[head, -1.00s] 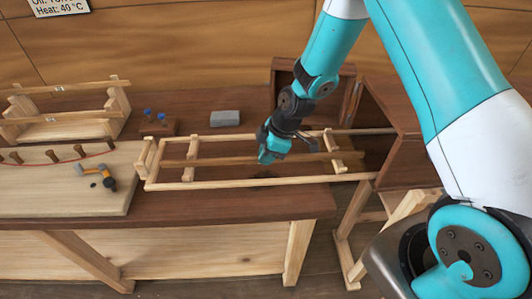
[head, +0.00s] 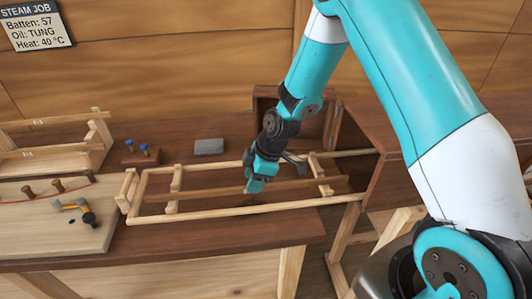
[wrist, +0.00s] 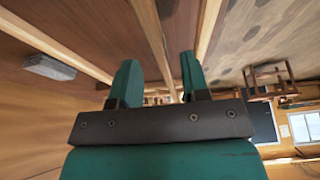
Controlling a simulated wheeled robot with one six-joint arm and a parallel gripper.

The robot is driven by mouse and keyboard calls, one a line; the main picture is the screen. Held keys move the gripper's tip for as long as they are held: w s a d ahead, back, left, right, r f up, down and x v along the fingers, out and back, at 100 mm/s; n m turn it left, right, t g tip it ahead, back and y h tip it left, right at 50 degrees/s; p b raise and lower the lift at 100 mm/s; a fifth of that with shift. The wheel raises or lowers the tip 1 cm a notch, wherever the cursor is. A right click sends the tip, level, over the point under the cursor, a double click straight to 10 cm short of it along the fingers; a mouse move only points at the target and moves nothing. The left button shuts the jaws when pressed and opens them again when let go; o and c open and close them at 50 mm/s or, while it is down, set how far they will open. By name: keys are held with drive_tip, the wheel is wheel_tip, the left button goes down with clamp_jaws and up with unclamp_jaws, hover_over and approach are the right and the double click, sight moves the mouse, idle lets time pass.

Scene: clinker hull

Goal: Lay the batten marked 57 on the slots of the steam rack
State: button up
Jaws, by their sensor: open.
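A long brown batten (head: 215,190) lies lengthwise inside the pale steam rack (head: 240,212), across its two crosspieces. I cannot read any mark on it. My gripper (head: 252,187) is over the middle of this batten in the head view and hides a short part of it. In the wrist view, my gripper (wrist: 158,84) has its two green fingers apart. The batten (wrist: 152,35) runs down toward the gap between them, with no visible grip on it. Whether the fingers touch it I cannot tell.
A sign (head: 35,27) reads Batten: 57. A wooden stand (head: 98,140) with labelled battens is at left. A grey block (head: 209,147) and a holder with blue-topped pegs (head: 141,155) stand behind the rack. An open brown box (head: 405,165) is at its right end.

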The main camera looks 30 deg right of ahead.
drive_tip(key=b+v, duration=0.2)
drive_tip(key=v, duration=1.3)
drive_tip(key=shift+r+b, duration=0.3)
drive_tip(key=shift+r, duration=0.05)
